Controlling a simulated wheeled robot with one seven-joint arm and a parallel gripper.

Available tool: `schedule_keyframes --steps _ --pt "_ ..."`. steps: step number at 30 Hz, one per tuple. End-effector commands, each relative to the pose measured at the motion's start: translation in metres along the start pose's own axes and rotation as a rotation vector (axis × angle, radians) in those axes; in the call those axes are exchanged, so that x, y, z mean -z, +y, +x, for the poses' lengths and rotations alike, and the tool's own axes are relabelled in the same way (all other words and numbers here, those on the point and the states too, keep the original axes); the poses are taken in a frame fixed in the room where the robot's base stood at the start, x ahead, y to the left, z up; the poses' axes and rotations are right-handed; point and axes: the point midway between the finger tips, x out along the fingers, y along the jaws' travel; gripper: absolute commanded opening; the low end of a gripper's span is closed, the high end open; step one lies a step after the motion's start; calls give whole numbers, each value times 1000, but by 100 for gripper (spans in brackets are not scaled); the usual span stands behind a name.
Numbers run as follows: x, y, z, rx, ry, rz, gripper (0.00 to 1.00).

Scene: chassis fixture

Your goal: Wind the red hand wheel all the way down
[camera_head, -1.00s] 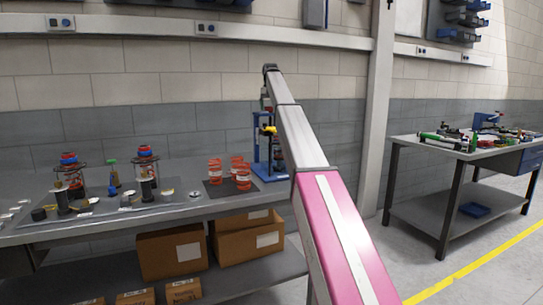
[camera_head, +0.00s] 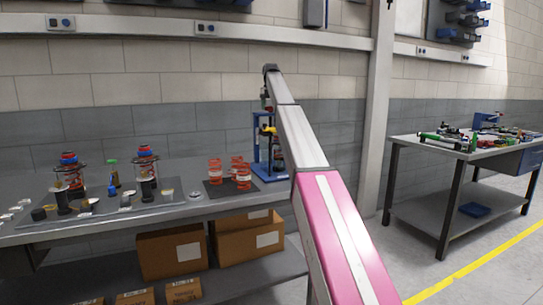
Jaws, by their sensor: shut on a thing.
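The blue press-like fixture (camera_head: 257,158) stands upright at the right end of the left bench, partly behind my arm. A dark column and a yellow part (camera_head: 268,131) show on it. My gripper (camera_head: 266,104) is small in the picture, at the top of the fixture below the far end of my arm. It is shut on the red hand wheel, of which at most a small reddish trace shows. The wheel's rim and its height on the screw cannot be made out.
Several red coil springs (camera_head: 243,178) stand on a dark mat left of the fixture. Strut assemblies (camera_head: 146,165) and small parts are farther left. Cardboard boxes (camera_head: 172,252) lie on the lower shelf. A second bench (camera_head: 455,150) with tools is at right, with free floor before it.

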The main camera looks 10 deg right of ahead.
Motion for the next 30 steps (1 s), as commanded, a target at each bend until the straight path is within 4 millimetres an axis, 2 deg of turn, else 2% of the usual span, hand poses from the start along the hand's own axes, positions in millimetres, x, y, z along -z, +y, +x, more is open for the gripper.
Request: schedule_keyframes --steps 24,30 --pt "0 1 0 -2 0 930 35" --pt "0 1 0 -3 0 1114 35"
